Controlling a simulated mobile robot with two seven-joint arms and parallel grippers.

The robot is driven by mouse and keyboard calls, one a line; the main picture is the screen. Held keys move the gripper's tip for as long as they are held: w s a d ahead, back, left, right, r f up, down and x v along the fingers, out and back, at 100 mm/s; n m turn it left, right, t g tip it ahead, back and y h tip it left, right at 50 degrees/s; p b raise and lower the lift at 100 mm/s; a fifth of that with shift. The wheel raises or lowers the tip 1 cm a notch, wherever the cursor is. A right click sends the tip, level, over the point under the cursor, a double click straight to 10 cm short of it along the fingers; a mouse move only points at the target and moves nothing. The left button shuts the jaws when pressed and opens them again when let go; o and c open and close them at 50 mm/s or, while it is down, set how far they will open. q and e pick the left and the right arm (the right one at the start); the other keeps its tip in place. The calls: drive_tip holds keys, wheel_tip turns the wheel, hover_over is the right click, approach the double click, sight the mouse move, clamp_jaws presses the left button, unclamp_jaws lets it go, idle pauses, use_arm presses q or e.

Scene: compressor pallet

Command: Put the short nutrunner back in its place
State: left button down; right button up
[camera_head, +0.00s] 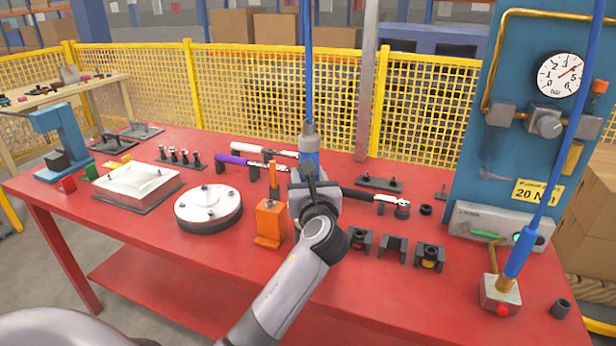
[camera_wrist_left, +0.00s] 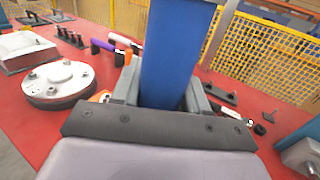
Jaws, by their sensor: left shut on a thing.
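My left gripper (camera_head: 309,183) is shut on the blue body of a nutrunner (camera_head: 309,158), above the middle of the red table. The nutrunner is upright, with a blue hose (camera_head: 308,60) rising from its grey top. In the left wrist view the nutrunner (camera_wrist_left: 175,60) stands between the fingers, and its lower end is hidden. A second, slimmer blue tool (camera_head: 519,253) on its own hose stands tilted at a grey box (camera_head: 500,293) with a red front light, at the right of the table. My right gripper is in neither view.
An orange stand (camera_head: 271,222) is just left of my gripper. A round white cover (camera_head: 208,205) and a white housing (camera_head: 137,184) lie farther left. Black holders (camera_head: 393,247) and a black-handled wrench (camera_head: 375,196) are to the right. A blue gauge panel (camera_head: 528,120) stands at the right.

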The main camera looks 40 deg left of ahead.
use_arm(q)
drive_tip(key=shift+c, duration=2.4)
unclamp_jaws()
drive_tip(key=shift+f, duration=0.35)
drive_tip(key=v, duration=0.7)
drive_tip(key=shift+r, duration=0.2)
drive_tip(key=shift+s, duration=0.1)
